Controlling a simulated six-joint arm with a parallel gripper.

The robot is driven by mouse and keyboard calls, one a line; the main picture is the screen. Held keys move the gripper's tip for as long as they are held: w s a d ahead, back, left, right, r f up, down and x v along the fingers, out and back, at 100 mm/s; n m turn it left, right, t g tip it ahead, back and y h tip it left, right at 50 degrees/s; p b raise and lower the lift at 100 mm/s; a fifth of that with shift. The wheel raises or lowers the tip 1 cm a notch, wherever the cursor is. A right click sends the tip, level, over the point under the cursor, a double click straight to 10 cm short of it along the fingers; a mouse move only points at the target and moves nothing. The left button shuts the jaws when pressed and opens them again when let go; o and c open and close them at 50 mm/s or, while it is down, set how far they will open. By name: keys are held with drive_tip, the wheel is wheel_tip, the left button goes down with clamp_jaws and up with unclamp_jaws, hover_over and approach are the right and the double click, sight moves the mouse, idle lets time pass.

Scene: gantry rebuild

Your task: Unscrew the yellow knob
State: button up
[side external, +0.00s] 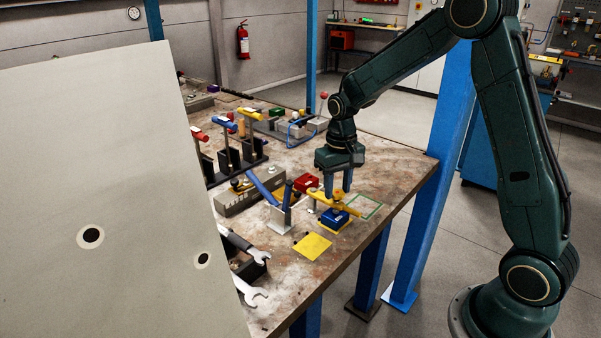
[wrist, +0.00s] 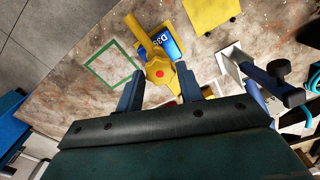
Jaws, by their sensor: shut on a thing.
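The yellow knob (wrist: 159,73), with a red dot at its centre, sits on a yellow clamp bar (wrist: 135,27). The bar lies across a blue block (wrist: 172,45) marked "D35". In the wrist view my gripper (wrist: 160,76) has one finger on each side of the knob and is shut on it. In the side view my gripper (side external: 338,188) points straight down over the clamp, its blue fingers hiding much of the knob. The blue block (side external: 338,215) shows below the bar, on a yellow base.
A green square outline (side external: 363,206) lies to the right on the table (side external: 398,172). A yellow square (side external: 312,246) lies in front. A blue-handled clamp (side external: 280,218) stands close on the left, with a red block (side external: 306,182) behind. A pale panel (side external: 110,200) blocks the left foreground.

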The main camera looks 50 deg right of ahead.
drive_tip(key=n, duration=0.5)
drive_tip(key=shift+f+n, duration=0.15)
drive_tip(key=shift+n, duration=0.15)
drive_tip(key=n, duration=0.5)
drive_tip(key=shift+s, duration=0.1)
drive_tip(key=n, duration=0.5)
drive_tip(key=shift+n, duration=0.4)
drive_tip(key=n, duration=0.5)
drive_tip(key=shift+n, duration=0.4)
drive_tip(key=o, duration=0.8)
